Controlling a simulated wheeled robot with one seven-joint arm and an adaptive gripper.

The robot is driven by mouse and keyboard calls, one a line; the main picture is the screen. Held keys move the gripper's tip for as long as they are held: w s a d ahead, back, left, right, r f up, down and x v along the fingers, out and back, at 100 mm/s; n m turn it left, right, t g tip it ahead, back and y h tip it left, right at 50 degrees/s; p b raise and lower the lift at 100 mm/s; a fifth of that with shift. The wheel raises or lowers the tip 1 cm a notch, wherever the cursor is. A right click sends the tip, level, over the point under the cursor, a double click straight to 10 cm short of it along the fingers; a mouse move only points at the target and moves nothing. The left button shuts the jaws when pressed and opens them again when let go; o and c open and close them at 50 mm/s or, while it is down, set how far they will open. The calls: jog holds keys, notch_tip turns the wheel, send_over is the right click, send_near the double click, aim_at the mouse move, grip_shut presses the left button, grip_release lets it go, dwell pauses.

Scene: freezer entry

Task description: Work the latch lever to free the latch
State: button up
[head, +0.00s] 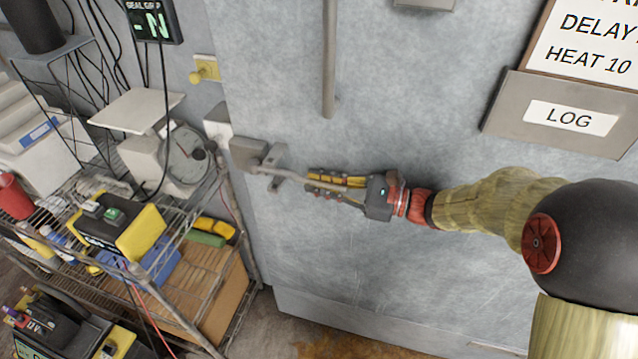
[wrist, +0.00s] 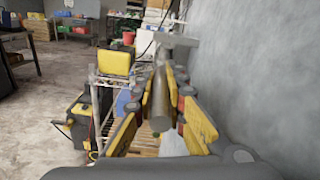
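The latch lever (head: 290,173) is a grey bar on the pale grey door. It runs from the latch block (head: 247,153) at the door's left edge rightward to my gripper (head: 312,184). In the wrist view the lever (wrist: 161,100) lies lengthwise between the two yellow-padded fingers of my gripper (wrist: 164,88). The fingers stand apart on either side of it, and gaps seem to show beside the bar. I cannot tell whether either pad touches it. The lever's near end is low between the fingers.
A vertical grey bar (head: 329,60) is on the door above my gripper. A wire rack (head: 190,295) with a yellow box (head: 130,230) and a dial scale (head: 185,155) stands left of the door. A LOG holder (head: 560,115) is at upper right. The door below my gripper is clear.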

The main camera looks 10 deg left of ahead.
grip_shut()
dwell(0.3)
jog(key=s+a+m+t+h, duration=0.1)
jog(key=s+a+m+t, duration=0.1)
jog(key=s+m+t, duration=0.2)
jog(key=shift+s+r+t+h+p, duration=0.25)
jog(key=shift+s+t+h+p, duration=0.15)
jog(key=shift+s+t, duration=0.75)
jog(key=shift+w+a, duration=0.1)
jog(key=shift+w, duration=0.1)
